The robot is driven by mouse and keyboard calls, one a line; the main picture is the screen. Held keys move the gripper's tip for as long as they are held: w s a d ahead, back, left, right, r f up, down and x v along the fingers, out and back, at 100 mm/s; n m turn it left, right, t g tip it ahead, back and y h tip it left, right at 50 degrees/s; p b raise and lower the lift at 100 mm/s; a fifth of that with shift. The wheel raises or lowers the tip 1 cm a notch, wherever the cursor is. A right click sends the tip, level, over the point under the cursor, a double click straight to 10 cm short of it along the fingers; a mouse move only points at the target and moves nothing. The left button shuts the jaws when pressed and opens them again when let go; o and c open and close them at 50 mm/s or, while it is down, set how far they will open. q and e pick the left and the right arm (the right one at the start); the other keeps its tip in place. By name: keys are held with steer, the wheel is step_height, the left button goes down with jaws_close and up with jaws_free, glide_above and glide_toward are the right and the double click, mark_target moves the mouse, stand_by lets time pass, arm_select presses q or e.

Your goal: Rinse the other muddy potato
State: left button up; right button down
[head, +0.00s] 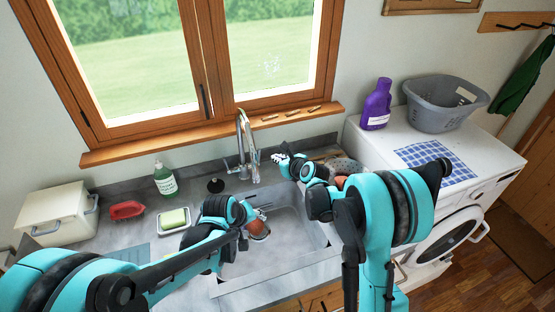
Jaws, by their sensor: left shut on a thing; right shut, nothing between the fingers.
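A brown potato (259,230) is low in the grey sink basin (285,213). My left gripper (249,224) is shut on it from the left, and the fingers partly hide it. How much mud is on it is too small to tell. My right gripper (279,158) is shut and empty, just right of the chrome tap (243,150); whether it touches the tap is unclear. No water stream can be made out. Another reddish-brown potato (341,181) shows at a grey speckled colander (346,165) right of the sink, partly hidden by my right arm.
A green soap bottle (165,178), a red brush (127,210), a soap dish with green soap (174,219) and a cream bin (58,212) stand left of the sink. A purple bottle (377,103) and grey basket (440,105) stand on the washing machine at right.

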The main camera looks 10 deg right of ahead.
mark_target(249, 228)
arm_select(q)
steer(key=shift+s+a+r+p, duration=0.4)
steer(key=shift+s+r+p, duration=0.15)
steer(key=shift+s+r, duration=0.1)
steer(key=shift+s+a+r+p, duration=0.45)
steer(key=shift+s+r+p, duration=0.05)
steer(key=shift+s+r, duration=0.2)
steer(key=shift+s+a+r+p, duration=0.4)
steer(key=shift+s+r+p, duration=0.15)
steer(key=shift+s+r, duration=0.1)
steer(key=shift+s, duration=0.2)
